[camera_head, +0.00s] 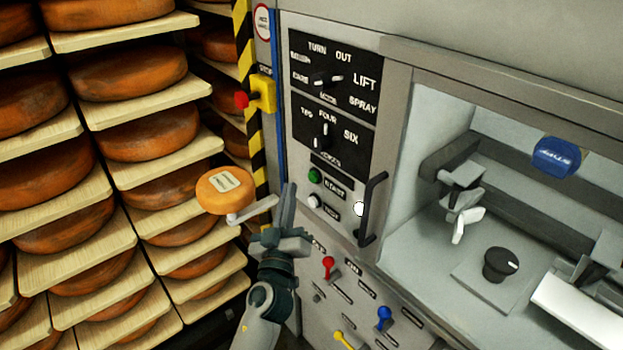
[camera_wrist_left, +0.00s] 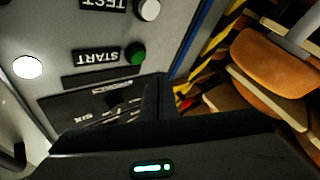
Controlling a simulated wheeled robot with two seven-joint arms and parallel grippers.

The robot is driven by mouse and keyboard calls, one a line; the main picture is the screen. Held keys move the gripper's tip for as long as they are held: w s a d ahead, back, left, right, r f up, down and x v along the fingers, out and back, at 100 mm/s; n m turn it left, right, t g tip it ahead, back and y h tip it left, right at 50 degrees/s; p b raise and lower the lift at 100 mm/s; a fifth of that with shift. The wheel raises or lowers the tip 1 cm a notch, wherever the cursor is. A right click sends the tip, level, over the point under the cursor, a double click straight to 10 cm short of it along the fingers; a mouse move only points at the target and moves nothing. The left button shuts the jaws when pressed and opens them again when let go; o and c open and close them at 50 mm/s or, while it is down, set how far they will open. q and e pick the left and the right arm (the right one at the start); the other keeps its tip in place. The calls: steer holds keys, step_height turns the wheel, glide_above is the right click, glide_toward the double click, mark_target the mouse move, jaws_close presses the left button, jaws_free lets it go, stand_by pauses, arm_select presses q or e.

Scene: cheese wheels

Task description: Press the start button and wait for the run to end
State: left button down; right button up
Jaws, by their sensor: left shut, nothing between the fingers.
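The green start button (camera_head: 314,176) sits on the grey machine panel beside a black START label. It also shows in the left wrist view (camera_wrist_left: 135,54), where the label is upside down. A white button (camera_head: 313,200) is just below it, beside a label that reads TEST in the wrist view. My left gripper (camera_head: 289,188) is shut and empty, its fingers pointing up just left of the buttons. In the wrist view its dark fingers (camera_wrist_left: 160,95) are close to the green button, with a visible gap in the picture. My right gripper is out of view.
A round white lamp (camera_head: 359,208) shows bright beside a dark vertical handle (camera_head: 372,210). Two selector knobs are above the buttons. A red stop button on a yellow box (camera_head: 262,93) is at upper left. Cheese shelves (camera_head: 180,210) fill the left; coloured levers (camera_head: 328,265) are below.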

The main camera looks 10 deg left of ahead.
mark_target(313, 177)
arm_select(q)
steer(key=shift+w+d+b, duration=0.5)
steer(key=shift+w+d, duration=0.45)
steer(key=shift+w, duration=0.25)
steer(key=shift+w+d, duration=0.1)
steer(key=shift+w, duration=0.05)
stand_by(1.2)
steer(key=shift+w+d+b, duration=0.15)
steer(key=shift+w+b, duration=0.05)
steer(key=shift+b, duration=0.1)
